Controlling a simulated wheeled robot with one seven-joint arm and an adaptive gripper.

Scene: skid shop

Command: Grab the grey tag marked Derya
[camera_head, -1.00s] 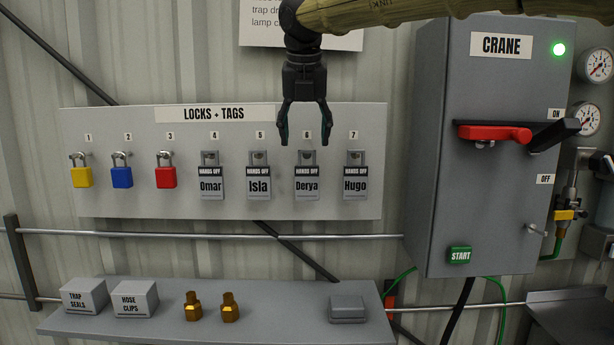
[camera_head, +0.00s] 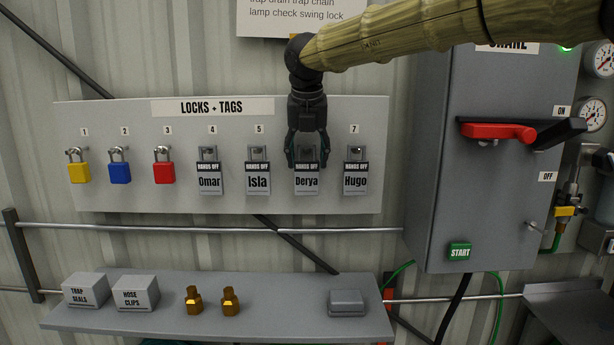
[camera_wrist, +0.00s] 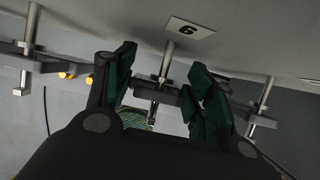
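The grey tag marked Derya (camera_head: 307,182) hangs on the grey LOCKS + TAGS board at position 6, with a black HANDS OFF band above the name. My gripper (camera_head: 306,160) is in front of its upper part and hides its hook and the number 6. In the wrist view my gripper (camera_wrist: 160,95) has its fingers apart, one on each side of the hanger of the tag (camera_wrist: 150,97). There is a gap between the fingers and the hanger. Whether either finger touches the tag cannot be told.
The Isla tag (camera_head: 258,181) and the Hugo tag (camera_head: 355,181) hang close on either side. The crane box (camera_head: 470,190) with its red handle (camera_head: 497,131) stands to the right. A shelf (camera_head: 270,322) with boxes and brass fittings lies below.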

